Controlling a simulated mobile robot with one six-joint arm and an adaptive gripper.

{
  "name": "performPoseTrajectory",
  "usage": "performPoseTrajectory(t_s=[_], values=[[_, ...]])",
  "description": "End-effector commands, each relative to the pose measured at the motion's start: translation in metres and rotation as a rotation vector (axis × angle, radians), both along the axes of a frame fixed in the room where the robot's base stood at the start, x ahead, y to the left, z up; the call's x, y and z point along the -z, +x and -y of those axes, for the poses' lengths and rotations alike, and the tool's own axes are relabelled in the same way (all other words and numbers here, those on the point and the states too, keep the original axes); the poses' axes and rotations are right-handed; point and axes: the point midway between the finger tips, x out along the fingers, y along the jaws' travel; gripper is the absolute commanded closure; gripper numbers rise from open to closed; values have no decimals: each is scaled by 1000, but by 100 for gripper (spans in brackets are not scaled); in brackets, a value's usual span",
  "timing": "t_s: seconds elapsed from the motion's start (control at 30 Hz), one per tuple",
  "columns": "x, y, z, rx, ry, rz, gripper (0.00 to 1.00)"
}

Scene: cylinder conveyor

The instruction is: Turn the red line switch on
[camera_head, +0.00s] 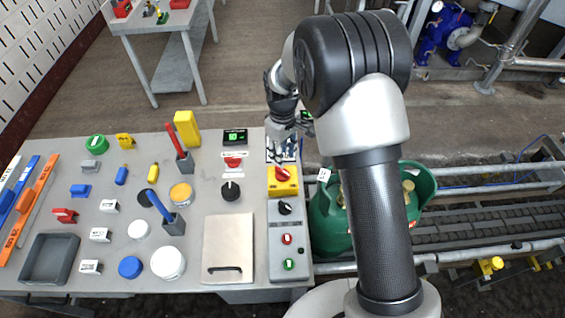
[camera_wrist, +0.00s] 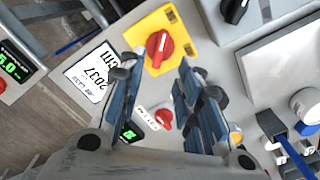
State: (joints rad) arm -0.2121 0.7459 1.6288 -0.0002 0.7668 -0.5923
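A red rotary switch (camera_head: 283,174) sits on a yellow box (camera_head: 283,188) at the right side of the table. In the wrist view the red switch (camera_wrist: 159,48) on its yellow plate (camera_wrist: 174,23) shows just beyond and between my fingertips. Contact with the switch cannot be seen. A second red knob (camera_head: 233,162) sits to the left; it also shows in the wrist view (camera_wrist: 163,118).
A green-digit display (camera_head: 235,137) stands left. A green gas cylinder (camera_head: 325,225) stands right of the table. Jars, blocks and holders fill the table's left.

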Motion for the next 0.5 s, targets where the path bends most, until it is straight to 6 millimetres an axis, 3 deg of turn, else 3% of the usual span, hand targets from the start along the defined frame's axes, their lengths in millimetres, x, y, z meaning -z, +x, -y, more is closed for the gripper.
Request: performPoseTrajectory(t_s=[0.2,0.5], values=[[-34,0,0,0,0,1,68],[-43,0,0,0,-1,-1,68]])
